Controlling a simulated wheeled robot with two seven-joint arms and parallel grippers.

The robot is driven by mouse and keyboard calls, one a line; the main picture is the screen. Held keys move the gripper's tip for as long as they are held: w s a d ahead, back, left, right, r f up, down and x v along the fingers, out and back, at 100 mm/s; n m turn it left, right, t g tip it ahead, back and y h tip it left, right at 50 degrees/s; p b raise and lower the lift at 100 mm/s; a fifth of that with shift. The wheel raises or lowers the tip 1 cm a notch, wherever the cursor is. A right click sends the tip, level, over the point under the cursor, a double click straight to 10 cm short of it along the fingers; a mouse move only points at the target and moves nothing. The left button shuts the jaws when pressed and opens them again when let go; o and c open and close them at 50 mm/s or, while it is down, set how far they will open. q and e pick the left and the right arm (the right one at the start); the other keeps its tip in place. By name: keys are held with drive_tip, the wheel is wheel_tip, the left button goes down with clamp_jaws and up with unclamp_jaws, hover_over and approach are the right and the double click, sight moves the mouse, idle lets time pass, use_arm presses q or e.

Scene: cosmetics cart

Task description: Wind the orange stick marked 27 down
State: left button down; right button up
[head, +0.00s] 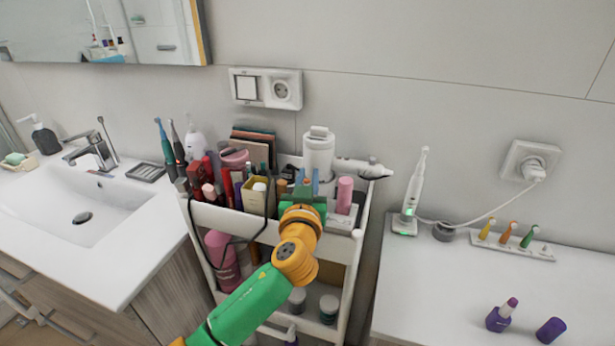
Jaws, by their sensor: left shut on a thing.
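My left gripper (307,186) reaches over the top tray of the white cart (262,226), with its light blue fingers pointing into the front right part of the tray. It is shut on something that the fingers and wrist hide. An orange-brown stick (282,186) shows just left of the fingers. No number can be read on it, so I cannot tell whether it is the one marked 27. My right gripper is not in view.
The tray is crowded: a gold box (258,196), a pink tube (345,194) and a white canister (318,152) stand near the fingers. A dark cable (220,262) hangs over the cart's front. The right counter (430,300) has free room; purple containers (503,315) stand there.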

use_arm(q)
drive_tip(key=shift+s+d+r+m+g+h+p, duration=0.1)
drive_tip(key=shift+d+m+g+h+p, duration=0.15)
drive_tip(key=shift+m+g+h+p, duration=0.75)
drive_tip(key=shift+s+d+f+m+g+h+p, duration=0.1)
drive_tip(key=shift+d+m+g+h+p, duration=0.15)
drive_tip(key=shift+m+h+p, duration=1.4)
drive_tip(key=shift+s+d+r+m+g+h+p, duration=0.1)
drive_tip(key=shift+d+m+g+h+p, duration=0.4)
drive_tip(key=shift+h, duration=1.55)
drive_tip(key=shift+a+m+g, duration=0.25)
drive_tip(key=c, duration=1.1)
unclamp_jaws()
drive_tip(key=shift+o, duration=0.2)
drive_tip(key=v, duration=0.6)
drive_tip(key=shift+f+b, duration=0.25)
drive_tip(key=shift+b, duration=0.15)
drive_tip(key=shift+s+a+r, duration=0.1)
drive_tip(key=shift+s+a, duration=0.25)
drive_tip(key=shift+s, duration=0.05)
